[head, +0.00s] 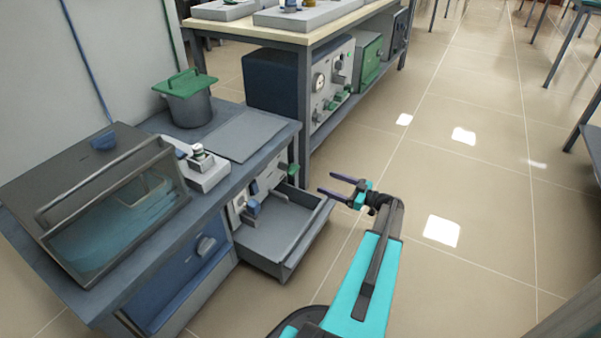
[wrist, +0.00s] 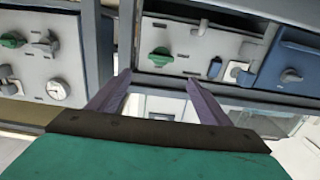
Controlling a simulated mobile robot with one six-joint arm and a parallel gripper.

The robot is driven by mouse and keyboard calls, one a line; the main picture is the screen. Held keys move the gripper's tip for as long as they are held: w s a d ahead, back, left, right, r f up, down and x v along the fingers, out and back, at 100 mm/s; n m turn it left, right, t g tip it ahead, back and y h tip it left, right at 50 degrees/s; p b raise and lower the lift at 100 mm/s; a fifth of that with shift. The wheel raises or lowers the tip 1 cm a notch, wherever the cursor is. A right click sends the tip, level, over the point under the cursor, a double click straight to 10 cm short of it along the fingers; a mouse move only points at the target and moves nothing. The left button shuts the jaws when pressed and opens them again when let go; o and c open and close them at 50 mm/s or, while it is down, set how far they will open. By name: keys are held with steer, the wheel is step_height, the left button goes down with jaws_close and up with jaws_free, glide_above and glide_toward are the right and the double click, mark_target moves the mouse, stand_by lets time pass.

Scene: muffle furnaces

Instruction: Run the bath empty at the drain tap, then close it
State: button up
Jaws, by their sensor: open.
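A glass-fronted bath (head: 115,225) holding bluish water stands on the left bench in the head view. Below the bench top is a pale control panel (head: 265,190) with a green knob (head: 293,170) and a blue-grey fitting (head: 253,207). Which fitting is the drain tap I cannot tell. The wrist view shows a pale panel with a green knob (wrist: 160,57) and a grey lever (wrist: 215,68). My gripper (head: 327,184) is open and empty, in the air right of the open drawer. Its two fingers (wrist: 157,78) point toward the panels and touch nothing.
An open grey drawer (head: 290,245) juts out below the panel. A lidded pot (head: 188,105) and a small grey device (head: 205,172) stand on the bench. A blue door (head: 180,280) lies below the bath. Another bench (head: 285,28) stands behind.

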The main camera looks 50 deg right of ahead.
mark_target(297, 170)
steer(key=b+x, duration=0.4)
steer(key=x, duration=0.9)
steer(key=shift+w+a, duration=0.25)
steer(key=shift+w, duration=0.1)
steer(key=shift+c, duration=0.4)
steer(key=c, duration=1)
steer(key=shift+o, duration=0.2)
steer(key=shift+w+d, duration=0.1)
steer(key=shift+d, duration=0.15)
steer(key=shift+a, duration=0.1)
